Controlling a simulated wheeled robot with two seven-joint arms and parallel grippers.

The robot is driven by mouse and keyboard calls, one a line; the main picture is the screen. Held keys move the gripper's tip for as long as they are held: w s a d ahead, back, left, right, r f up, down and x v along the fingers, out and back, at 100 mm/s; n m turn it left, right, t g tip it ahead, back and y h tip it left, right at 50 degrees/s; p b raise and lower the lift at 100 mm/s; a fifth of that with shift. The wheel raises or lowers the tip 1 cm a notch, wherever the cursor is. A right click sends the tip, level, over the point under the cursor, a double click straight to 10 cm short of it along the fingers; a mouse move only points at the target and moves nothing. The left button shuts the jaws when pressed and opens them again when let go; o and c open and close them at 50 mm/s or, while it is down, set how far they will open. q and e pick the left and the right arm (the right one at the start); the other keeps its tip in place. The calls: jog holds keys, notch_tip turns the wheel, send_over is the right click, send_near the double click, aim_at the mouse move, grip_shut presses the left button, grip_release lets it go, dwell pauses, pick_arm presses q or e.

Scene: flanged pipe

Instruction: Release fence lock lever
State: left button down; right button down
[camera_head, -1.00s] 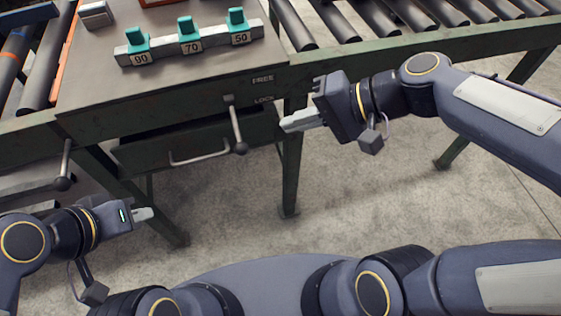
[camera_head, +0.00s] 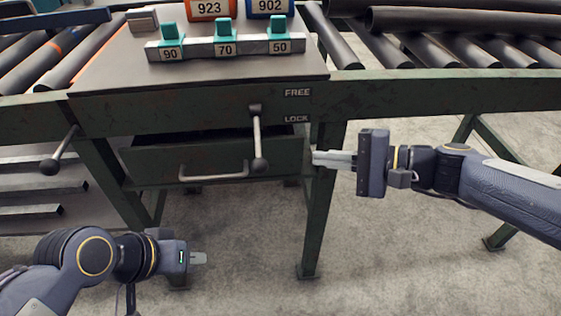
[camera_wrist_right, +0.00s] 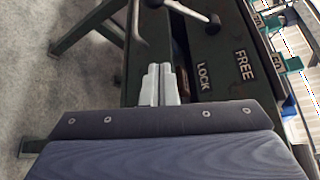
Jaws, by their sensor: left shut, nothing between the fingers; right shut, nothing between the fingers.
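The lever also shows at the top of the right wrist view (camera_wrist_right: 190,12). My right gripper (camera_head: 318,158) is shut and empty, to the right of the knob and apart from it. In the right wrist view its closed fingers (camera_wrist_right: 160,84) point towards the bench front. My left gripper (camera_head: 204,258) is shut and empty, low at the left, away from the lever.
A second ball-ended lever (camera_head: 60,152) is at the far left. A bench leg (camera_head: 318,220) stands below my right gripper. Numbered teal stops (camera_head: 225,44) sit on the bench top. Rollers (camera_head: 440,50) run right.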

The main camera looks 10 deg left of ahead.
aim_at(258, 140)
jog(key=s+a+b, duration=0.1)
jog(key=a+b, duration=0.2)
jog(key=a, duration=0.6)
jog(key=shift+s+a+f, duration=0.2)
jog(key=shift+s+f, duration=0.05)
jog(key=shift+s, duration=0.1)
